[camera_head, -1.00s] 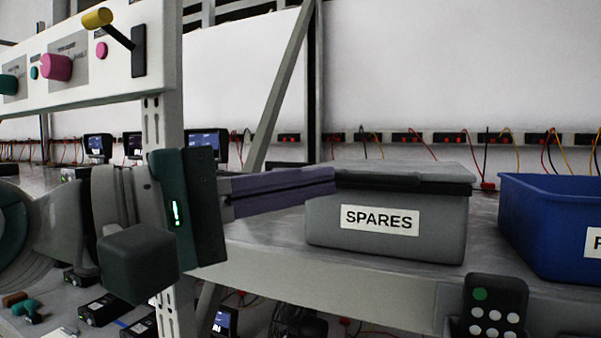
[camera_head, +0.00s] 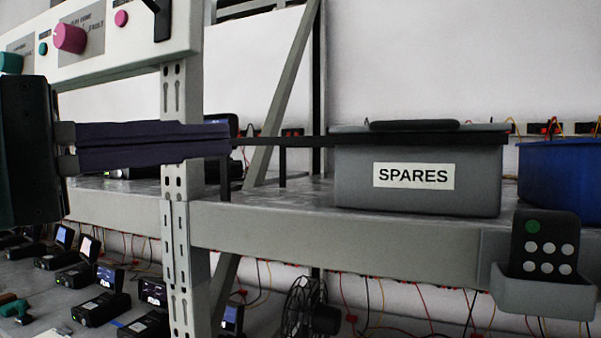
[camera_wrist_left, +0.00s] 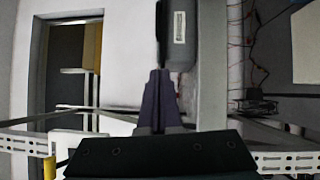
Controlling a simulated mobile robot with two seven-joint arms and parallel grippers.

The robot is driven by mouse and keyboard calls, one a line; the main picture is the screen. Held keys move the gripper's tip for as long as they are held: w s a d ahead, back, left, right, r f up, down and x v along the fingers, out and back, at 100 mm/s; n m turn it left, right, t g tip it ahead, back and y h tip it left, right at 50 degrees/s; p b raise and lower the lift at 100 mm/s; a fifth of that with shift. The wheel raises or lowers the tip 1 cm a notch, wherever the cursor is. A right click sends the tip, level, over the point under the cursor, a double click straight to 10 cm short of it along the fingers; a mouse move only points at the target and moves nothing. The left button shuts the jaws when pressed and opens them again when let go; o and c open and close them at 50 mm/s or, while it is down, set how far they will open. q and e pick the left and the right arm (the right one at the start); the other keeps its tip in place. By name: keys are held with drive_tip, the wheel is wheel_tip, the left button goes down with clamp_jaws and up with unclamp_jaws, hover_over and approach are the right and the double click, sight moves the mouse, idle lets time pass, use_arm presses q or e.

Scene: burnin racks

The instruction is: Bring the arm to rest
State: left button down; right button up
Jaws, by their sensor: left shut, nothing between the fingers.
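My left gripper (camera_head: 228,140) comes in from the left in the head view. Its long purple-grey fingers are closed together with nothing between them, pointing right over the shelf. In the left wrist view the same fingers (camera_wrist_left: 158,75) point up the picture towards the grey bin. The grey bin labelled SPARES (camera_head: 415,190) stands on the shelf to the right, clear of the fingertips in the head view, with its lid on. It also shows in the left wrist view (camera_wrist_left: 180,45). My right gripper is in neither view.
A blue bin (camera_head: 570,180) stands right of the grey one. A remote (camera_head: 545,245) sits in a holder on the shelf front (camera_head: 340,232). A rack upright (camera_head: 175,220) stands behind my fingers, under a knob panel (camera_head: 100,40). Several small devices (camera_head: 100,300) lie lower left.

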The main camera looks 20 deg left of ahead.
use_arm(q)
drive_tip(key=s+d+f+m+g+y, duration=0.1)
drive_tip(key=s+f+m+g+y, duration=0.2)
drive_tip(key=f, duration=0.7)
drive_tip(key=s+f+m+g+y, duration=0.15)
drive_tip(key=f+m, duration=0.25)
drive_tip(key=f, duration=0.6)
drive_tip(key=s+a+f+m+g+y, duration=0.1)
drive_tip(key=s+f+m+g+y, duration=0.6)
drive_tip(key=s+f, duration=0.5)
wheel_tip(320, 180, up, 13)
drive_tip(key=w+p, duration=0.1)
drive_tip(key=p, duration=1.1)
drive_tip(key=shift+a+h, duration=0.2)
drive_tip(key=shift+h, duration=0.15)
